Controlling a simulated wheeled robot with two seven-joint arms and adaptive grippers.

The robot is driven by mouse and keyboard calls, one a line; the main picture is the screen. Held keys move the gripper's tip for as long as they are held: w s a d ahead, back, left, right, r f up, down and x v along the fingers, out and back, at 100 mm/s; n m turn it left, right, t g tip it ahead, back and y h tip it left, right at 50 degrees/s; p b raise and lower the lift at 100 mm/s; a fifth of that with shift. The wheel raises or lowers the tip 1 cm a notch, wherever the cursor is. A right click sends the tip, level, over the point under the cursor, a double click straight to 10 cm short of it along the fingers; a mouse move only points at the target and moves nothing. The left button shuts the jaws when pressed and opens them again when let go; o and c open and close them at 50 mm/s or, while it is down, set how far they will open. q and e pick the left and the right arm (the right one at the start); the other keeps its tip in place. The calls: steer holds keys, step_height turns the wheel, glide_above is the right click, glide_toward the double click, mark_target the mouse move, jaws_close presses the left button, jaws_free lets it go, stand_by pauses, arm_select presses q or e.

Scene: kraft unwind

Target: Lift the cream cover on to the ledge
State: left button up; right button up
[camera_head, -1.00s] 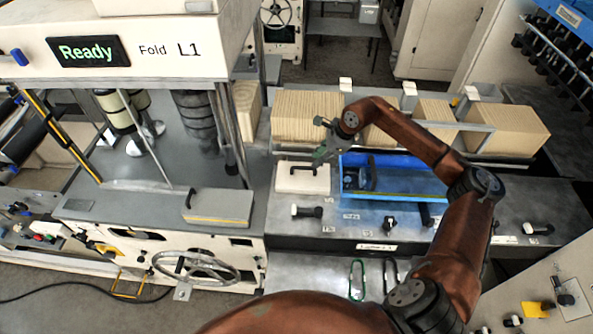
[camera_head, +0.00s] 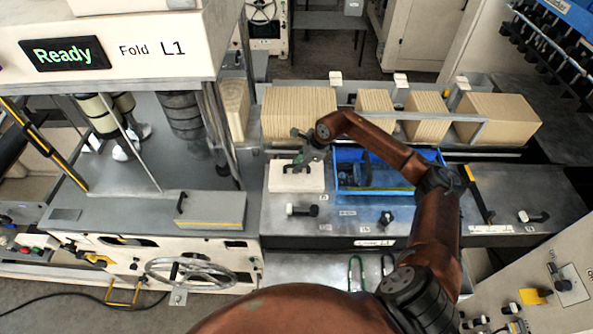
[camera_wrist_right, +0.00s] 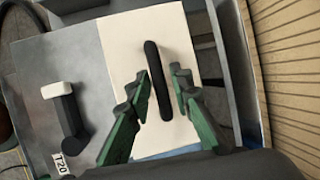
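The cream cover (camera_head: 290,181) is a flat block with a black bar handle, lying on the grey machine top just left of the blue tray. In the right wrist view the cream cover (camera_wrist_right: 150,45) fills the middle, and its black handle (camera_wrist_right: 158,80) stands between the two green fingers. My right gripper (camera_head: 299,160) is over the cover at its handle. In the wrist view the right gripper (camera_wrist_right: 161,95) is open, one finger on each side of the handle with gaps showing. My left gripper is not in view. I cannot tell which surface is the ledge.
The blue tray (camera_head: 400,190) sits right beside the cover. Tan stacks (camera_head: 298,112) stand in a row behind it. A black knob (camera_head: 302,210) is in front of the cover. A grey lid (camera_head: 212,210) with a handle lies to the left.

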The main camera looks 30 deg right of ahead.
steer(key=shift+w+a+f, duration=0.15)
steer(key=shift+f, duration=0.45)
steer(key=shift+c, duration=0.6)
jaws_close()
steer(key=shift+r, duration=0.15)
